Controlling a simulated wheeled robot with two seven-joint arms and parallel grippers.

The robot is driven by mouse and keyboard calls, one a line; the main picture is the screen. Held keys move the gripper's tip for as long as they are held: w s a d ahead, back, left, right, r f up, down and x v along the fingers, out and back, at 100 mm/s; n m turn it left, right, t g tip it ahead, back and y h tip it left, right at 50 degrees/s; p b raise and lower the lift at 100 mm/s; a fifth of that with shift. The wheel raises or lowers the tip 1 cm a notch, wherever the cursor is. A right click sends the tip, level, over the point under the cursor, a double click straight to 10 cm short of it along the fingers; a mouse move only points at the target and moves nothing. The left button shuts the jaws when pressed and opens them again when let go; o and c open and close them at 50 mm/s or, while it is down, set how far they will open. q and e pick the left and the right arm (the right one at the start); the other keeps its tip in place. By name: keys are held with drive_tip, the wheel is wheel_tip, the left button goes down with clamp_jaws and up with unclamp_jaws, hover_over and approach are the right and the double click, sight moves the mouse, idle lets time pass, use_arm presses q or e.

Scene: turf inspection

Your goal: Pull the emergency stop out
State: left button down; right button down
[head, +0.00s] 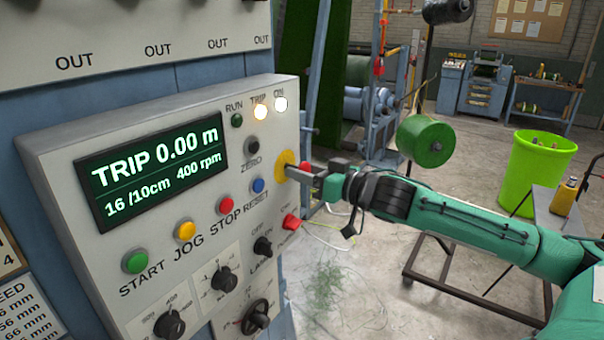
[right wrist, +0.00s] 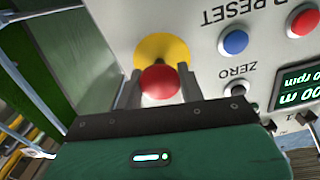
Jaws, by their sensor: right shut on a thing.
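The emergency stop (head: 305,170) is a red mushroom button on a yellow disc (head: 284,165) at the right edge of the control panel (head: 60,165). In the right wrist view the red head (right wrist: 160,82) sits between my two fingers, in front of the yellow disc (right wrist: 162,48). My right gripper (head: 300,172) is shut on the emergency stop, its arm coming in from the right. It also shows in the right wrist view (right wrist: 158,92). The panel display (head: 152,165) reads TRIP 0.00 m, and the TRIP and ON lamps (head: 280,104) are lit. My left gripper is not in view.
A blue RESET button (head: 258,186), a black ZERO button (head: 252,146) and a red STOP button (head: 225,205) are close by on the panel. A red knob (head: 291,222) juts out below the gripper.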

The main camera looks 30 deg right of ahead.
drive_tip(key=c, duration=0.9)
unclamp_jaws()
drive_tip(key=shift+s, duration=0.1)
drive_tip(key=shift+o, duration=0.2)
drive_tip(key=shift+d+f, duration=0.1)
drive_tip(key=shift+f, duration=0.05)
drive_tip(key=p+v, duration=0.1)
drive_tip(key=v, duration=1.2)
drive_tip(key=shift+s+p, duration=0.3)
drive_tip(key=shift+s, duration=0.05)
drive_tip(key=shift+d, duration=0.15)
idle(0.5)
